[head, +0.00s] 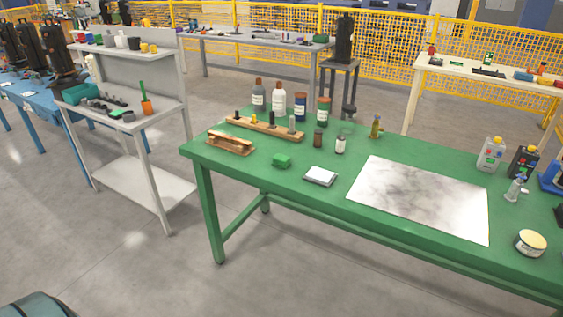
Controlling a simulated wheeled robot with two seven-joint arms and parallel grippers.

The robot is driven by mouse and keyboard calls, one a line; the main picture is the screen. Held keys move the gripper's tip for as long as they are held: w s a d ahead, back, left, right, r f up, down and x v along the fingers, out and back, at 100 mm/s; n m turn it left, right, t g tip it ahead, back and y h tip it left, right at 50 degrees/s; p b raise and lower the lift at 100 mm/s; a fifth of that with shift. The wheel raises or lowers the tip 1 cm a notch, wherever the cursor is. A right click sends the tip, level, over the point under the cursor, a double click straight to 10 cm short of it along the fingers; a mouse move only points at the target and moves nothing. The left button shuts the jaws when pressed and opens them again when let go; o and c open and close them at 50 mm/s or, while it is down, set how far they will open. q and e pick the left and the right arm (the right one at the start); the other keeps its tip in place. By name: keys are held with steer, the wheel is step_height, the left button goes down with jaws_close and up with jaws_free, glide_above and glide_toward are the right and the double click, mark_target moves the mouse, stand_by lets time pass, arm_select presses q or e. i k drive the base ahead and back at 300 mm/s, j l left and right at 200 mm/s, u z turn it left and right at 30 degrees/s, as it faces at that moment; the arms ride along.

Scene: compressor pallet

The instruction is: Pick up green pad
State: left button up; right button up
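A small green pad (282,160) lies on the green table (330,214), near its left end. It is a brighter green than the tabletop. A wooden block or brush (230,143) lies to its left, and a small white and grey square item (320,176) lies to its right. Nothing covers the pad. Neither of my grippers is in view, so their state cannot be seen.
Behind the pad are a wooden rack (262,128) and several bottles (279,99). A grey-white sheet (420,197) covers the table's middle right. A round tin (530,243) sits at the right front. A grey shelf (130,183) stands left, with open floor between.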

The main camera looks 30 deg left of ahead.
mark_target(283, 161)
steer(key=i+j+z, duration=0.25)
steer(key=j, duration=1.15)
steer(key=j+z, duration=0.3)
steer(key=j, duration=1.1)
